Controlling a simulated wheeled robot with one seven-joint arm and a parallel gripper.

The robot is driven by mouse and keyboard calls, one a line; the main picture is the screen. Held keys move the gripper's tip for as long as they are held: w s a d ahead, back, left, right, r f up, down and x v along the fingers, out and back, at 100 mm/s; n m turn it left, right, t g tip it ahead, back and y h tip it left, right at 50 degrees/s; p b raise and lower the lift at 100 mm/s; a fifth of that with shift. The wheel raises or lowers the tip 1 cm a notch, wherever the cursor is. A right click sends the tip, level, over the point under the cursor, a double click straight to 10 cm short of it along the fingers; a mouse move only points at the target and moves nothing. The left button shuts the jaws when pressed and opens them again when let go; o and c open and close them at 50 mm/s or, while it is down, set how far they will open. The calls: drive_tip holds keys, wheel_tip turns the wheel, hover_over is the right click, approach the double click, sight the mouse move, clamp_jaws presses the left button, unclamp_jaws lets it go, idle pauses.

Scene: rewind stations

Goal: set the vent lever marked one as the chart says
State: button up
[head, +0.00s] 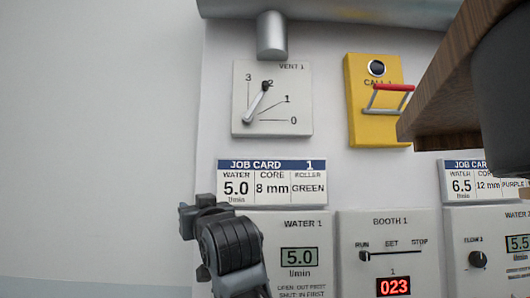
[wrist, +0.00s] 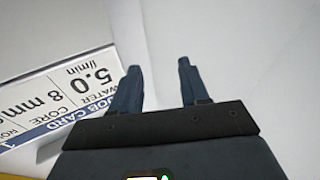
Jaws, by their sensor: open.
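The VENT 1 panel (head: 252,75) is a pale plate high on the wall in the head view, marked 0, 1, 2 and 3. Its vent lever (head: 257,101) pivots at lower left. The dark knob end points up and right, at the 2 mark. My gripper (wrist: 157,66) is open in the wrist view, with nothing between its fingers. In the head view my arm's end is below the vent panel, by the left edge of the job card, apart from the lever. I cannot make out any vent chart in these frames.
Job card 1 (head: 272,187) reads water 5.0, core 8 mm, roller green; it also shows in the wrist view (wrist: 60,92). A yellow call box (head: 365,125) with a red-handled bar is right of the vent. A wooden board (head: 445,95) juts in at right. Bare wall lies left.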

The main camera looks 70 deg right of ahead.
drive_tip(key=s+d+r+m+g+h, duration=0.15)
drive_tip(key=s+r, duration=0.25)
drive_tip(key=r, duration=0.4)
drive_tip(key=s+d+r+m+g+h, duration=0.1)
drive_tip(key=s+d+r+h, duration=0.15)
drive_tip(key=r, duration=0.65)
drive_tip(key=m+g+h, duration=0.3)
approach(266, 85)
drive_tip(key=x, duration=0.4)
drive_tip(key=shift+n, duration=0.25)
drive_tip(key=p+x, duration=0.2)
drive_tip(key=x, duration=0.5)
drive_tip(key=shift+w+d+r, duration=0.1)
drive_tip(key=shift+d+r, duration=0.05)
drive_tip(key=shift+d, duration=0.05)
clamp_jaws()
